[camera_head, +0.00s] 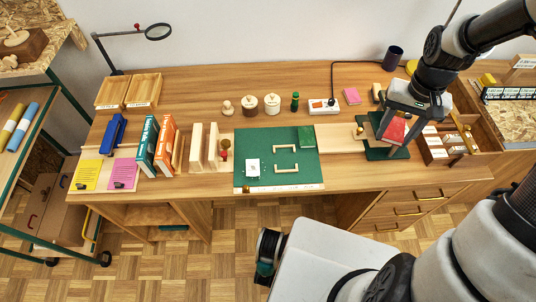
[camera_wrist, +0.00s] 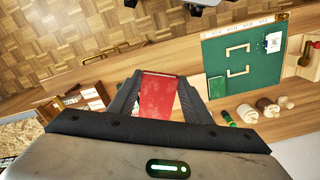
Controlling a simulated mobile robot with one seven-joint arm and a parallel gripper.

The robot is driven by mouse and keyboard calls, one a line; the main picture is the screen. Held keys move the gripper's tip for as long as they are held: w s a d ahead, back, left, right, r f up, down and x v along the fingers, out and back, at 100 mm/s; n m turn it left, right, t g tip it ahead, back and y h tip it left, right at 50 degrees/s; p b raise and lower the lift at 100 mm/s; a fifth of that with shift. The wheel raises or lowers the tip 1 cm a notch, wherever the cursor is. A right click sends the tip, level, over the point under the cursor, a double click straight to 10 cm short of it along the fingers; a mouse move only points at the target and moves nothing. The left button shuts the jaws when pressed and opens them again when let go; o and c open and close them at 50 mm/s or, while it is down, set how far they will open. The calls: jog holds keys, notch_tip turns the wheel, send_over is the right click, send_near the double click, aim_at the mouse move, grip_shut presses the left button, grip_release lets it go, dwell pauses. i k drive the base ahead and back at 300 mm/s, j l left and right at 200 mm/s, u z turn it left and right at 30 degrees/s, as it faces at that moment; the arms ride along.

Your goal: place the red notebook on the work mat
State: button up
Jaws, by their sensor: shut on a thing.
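The red notebook (camera_head: 394,129) is between the fingers of my gripper (camera_head: 391,122) at the right of the desk in the head view. In the wrist view the red notebook (camera_wrist: 157,96) shows its flat red cover between the two dark fingers of my gripper (camera_wrist: 160,78). The green work mat (camera_head: 259,149) lies at the middle of the desk, left of my gripper. It also shows in the wrist view (camera_wrist: 258,72), at the upper right. My gripper is shut on the notebook, apart from the mat. The notebook's lower edge is hard to make out.
On the mat are a darker green rectangle (camera_head: 306,136), light corner brackets (camera_head: 286,169) and a white card (camera_head: 252,169). A dark green stand (camera_head: 376,154) is below my gripper. A divided wooden box (camera_head: 484,146) stands to the right, upright books (camera_head: 148,141) to the left.

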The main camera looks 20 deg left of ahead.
aim_at(286, 159)
jog(key=u, duration=0.45)
jog(key=j+u, duration=0.15)
jog(key=u, duration=0.7)
jog(key=i+j, duration=0.15)
jog(key=j, duration=0.15)
jog(key=i+j, duration=0.1)
jog(key=j, duration=0.25)
